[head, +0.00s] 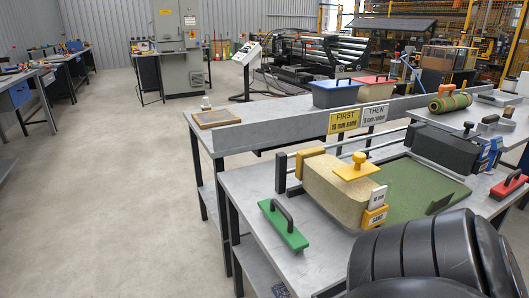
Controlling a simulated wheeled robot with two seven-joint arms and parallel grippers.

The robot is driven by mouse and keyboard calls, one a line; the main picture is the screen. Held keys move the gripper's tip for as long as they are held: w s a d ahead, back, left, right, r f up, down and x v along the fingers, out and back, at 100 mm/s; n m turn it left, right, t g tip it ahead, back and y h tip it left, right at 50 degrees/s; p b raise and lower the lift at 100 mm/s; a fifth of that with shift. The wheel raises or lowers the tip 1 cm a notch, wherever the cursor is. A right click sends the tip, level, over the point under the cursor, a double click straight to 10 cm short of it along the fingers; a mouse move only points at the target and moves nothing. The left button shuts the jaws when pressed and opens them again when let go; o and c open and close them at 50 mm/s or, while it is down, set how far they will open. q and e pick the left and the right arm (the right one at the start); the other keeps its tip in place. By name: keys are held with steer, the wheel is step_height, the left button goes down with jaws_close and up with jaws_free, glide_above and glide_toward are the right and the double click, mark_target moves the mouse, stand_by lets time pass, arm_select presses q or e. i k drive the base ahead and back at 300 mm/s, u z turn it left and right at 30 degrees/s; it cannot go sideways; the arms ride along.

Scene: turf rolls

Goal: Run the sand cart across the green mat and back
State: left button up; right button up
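The sand cart (338,188) is a tan box with yellow ends and a yellow T-shaped handle on top. It stands at the left end of the green mat (419,192), on the grey workbench. A small tag at its near right corner reads "10 mm" and "SAND". The mat extends to the right of the cart. A black ribbed shape covers the bottom right and hides part of the bench's front. Neither of my grippers shows, and nothing is seen touching the cart.
A green hand tool (284,227) lies left of the cart. A black box (446,150) stands at the mat's far side. A raised shelf behind holds blue (335,94) and red (374,87) bins and "FIRST"/"THEN" signs (344,120).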

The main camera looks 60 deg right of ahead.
mark_target(345, 190)
steer(key=u, duration=0.35)
steer(key=k, duration=1.1)
steer(key=z, duration=1.15)
steer(key=i, duration=0.35)
steer(key=z, duration=0.05)
